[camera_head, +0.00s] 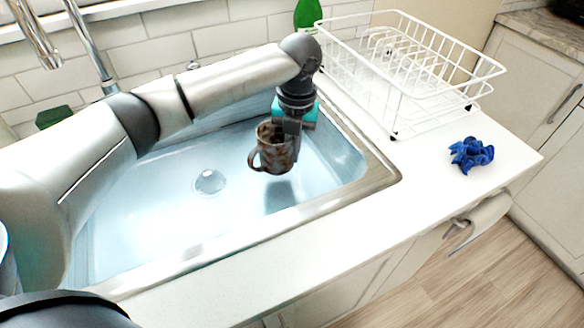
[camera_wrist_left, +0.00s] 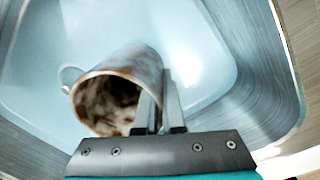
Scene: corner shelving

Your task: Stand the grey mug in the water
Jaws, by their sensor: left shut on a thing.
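The mug (camera_head: 273,152) is a mottled grey-brown with a handle on its left side. My left gripper (camera_head: 292,140) comes down from above and is shut on the mug's right wall. In the left wrist view, the fingers (camera_wrist_left: 160,112) pinch the rim of the mug (camera_wrist_left: 117,88), with one finger inside the opening. The mug's base seems above the water, but the exact gap is hard to tell. My right gripper is not in view.
The metal sink rim (camera_head: 383,178) surrounds the basin, with a drain (camera_head: 209,181) on its floor. A white dish rack (camera_head: 405,75) stands on the counter at right. A crumpled blue cloth (camera_head: 471,154) lies nearby. A green bottle (camera_head: 307,13) and faucet (camera_head: 92,45) are behind.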

